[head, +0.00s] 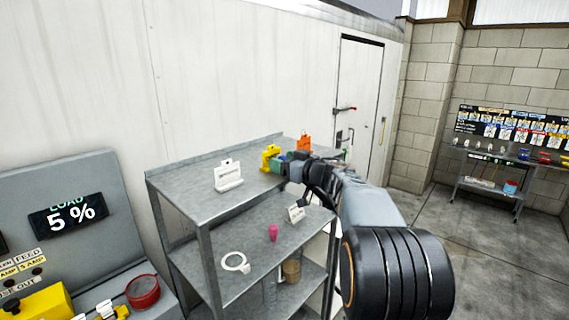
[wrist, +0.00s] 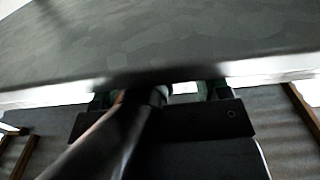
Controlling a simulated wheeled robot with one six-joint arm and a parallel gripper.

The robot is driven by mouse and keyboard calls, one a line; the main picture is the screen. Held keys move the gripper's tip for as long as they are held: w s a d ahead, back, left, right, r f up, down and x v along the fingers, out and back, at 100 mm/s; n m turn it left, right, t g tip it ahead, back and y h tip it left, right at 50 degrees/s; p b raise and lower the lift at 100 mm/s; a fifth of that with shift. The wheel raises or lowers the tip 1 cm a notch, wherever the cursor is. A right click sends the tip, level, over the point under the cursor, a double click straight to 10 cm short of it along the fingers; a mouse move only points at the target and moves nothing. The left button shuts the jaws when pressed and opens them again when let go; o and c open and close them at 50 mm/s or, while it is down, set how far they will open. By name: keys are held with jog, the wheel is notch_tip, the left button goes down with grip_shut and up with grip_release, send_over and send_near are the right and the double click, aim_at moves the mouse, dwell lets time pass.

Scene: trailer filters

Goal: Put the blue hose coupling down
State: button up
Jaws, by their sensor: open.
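My gripper (head: 284,163) is at the far right end of the shelf unit's top shelf (head: 190,183), close to a yellow object (head: 269,157) and an orange object (head: 304,143). Small teal and blue patches show at its tip; I cannot tell whether they are the fingers or the blue hose coupling. In the wrist view my gripper (wrist: 160,92) has its two dark green fingers apart, near a grey surface edge. A dark rounded shape crosses in front of it, blurred. I cannot make out the blue hose coupling for certain in either view.
A white sign holder (head: 228,177) stands on the top shelf, with bare shelf around it. The middle shelf holds a pink object (head: 273,232), a white ring (head: 235,263) and a small white sign (head: 296,214). A grey console (head: 75,205) stands at the left.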

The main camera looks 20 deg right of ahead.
jog(key=r+b+v, duration=0.1)
jog(key=v, duration=1.1)
